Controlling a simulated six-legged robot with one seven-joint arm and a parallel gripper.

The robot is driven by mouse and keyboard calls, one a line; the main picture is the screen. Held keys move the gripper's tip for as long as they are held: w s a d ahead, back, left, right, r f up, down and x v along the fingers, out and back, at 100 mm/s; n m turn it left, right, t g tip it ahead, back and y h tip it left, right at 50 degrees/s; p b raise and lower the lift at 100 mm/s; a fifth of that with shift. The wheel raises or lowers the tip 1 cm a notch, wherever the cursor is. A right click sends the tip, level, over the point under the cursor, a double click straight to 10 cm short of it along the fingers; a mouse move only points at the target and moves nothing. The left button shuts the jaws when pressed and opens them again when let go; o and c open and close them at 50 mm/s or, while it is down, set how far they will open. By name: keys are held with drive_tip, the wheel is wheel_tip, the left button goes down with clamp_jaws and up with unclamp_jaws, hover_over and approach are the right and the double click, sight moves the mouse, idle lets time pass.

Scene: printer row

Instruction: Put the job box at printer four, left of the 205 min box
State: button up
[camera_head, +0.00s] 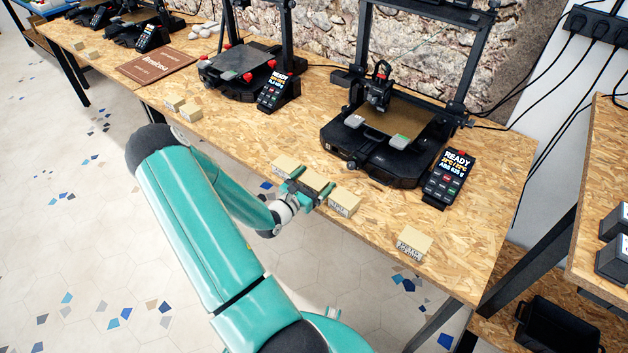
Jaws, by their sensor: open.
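My gripper (311,181) is open at the front edge of the wooden table. Its two teal fingers stand on either side of a small tan box (313,179). To the left of it is another tan box (286,165), and to the right a third tan box (345,201). A further tan box (414,240) stands apart, farther right near the front edge. The labels are too small to read, so I cannot tell which is the job box or the 205 min box. The rightmost printer (385,150) stands behind these boxes, with a display reading READY (447,178).
More printers stand to the left, one with red parts (240,68). Two tan boxes (183,107) lie in front of it. A brown flat panel (155,64) lies beyond. The table (470,245) is bare between the third box and the separate box, and around the separate box.

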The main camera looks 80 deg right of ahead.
drive_tip(key=shift+r, duration=0.2)
drive_tip(key=v, duration=1.2)
drive_tip(key=w+a+r+m+t+y, duration=0.1)
drive_tip(key=w+a+r+m+y, duration=0.45)
drive_tip(key=a+r, duration=0.35)
drive_tip(key=w+a+r+m+t+y, duration=0.2)
drive_tip(key=w+a+r+m+y, duration=0.4)
drive_tip(key=a, duration=0.5)
drive_tip(key=a+r+m+t+y, duration=0.1)
drive_tip(key=a+r+t, duration=0.3)
drive_tip(key=a+r, duration=0.4)
drive_tip(key=a+r+m+t+y, duration=0.1)
drive_tip(key=a+r+t+y, duration=0.3)
drive_tip(key=a+r, duration=0.4)
drive_tip(key=a+t, duration=0.1)
drive_tip(key=a, duration=0.5)
drive_tip(key=shift+w+a+r+t, duration=0.2)
drive_tip(key=shift+w+a+t, duration=0.1)
drive_tip(key=shift+a, duration=0.1)
